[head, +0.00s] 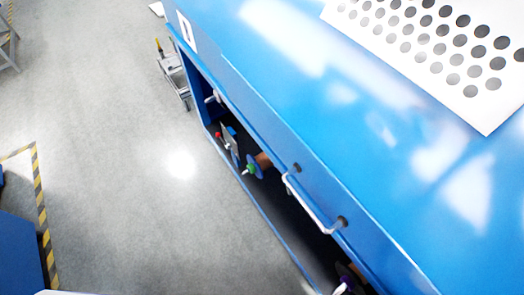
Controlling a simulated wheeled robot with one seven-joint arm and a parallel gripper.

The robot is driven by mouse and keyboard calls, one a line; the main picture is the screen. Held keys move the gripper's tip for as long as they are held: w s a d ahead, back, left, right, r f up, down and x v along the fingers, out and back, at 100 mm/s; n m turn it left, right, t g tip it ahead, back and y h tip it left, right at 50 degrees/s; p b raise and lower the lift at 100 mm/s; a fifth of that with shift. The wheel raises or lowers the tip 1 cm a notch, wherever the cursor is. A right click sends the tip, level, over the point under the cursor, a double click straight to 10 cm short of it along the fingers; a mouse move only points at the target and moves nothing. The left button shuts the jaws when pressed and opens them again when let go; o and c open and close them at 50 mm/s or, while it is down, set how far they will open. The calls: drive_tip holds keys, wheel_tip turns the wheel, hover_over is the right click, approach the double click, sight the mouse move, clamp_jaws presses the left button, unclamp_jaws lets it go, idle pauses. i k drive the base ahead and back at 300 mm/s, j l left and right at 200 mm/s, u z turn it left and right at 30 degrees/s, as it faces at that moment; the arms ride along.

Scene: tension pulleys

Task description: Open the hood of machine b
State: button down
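A large blue machine fills the right side of the head view. Its blue hood (290,85) has a glossy top and a light metal handle (308,203) along its front edge. Below that edge is a dark opening with rollers and small coloured knobs, including a green one (251,168). A white label (187,31) sits at the hood's far corner; its letter looks like a D, but I cannot read it surely. My gripper is not in view.
A white perforated sheet (440,50) lies on the machine top. A small metal cart (173,72) stands beyond the far end. Open grey floor lies to the left, with yellow-black tape (42,215) and a blue object (18,250) at lower left.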

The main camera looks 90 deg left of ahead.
sight(432, 204)
drive_tip(key=u, duration=2.35)
drive_tip(key=k+l, duration=0.1)
drive_tip(key=k, duration=0.6)
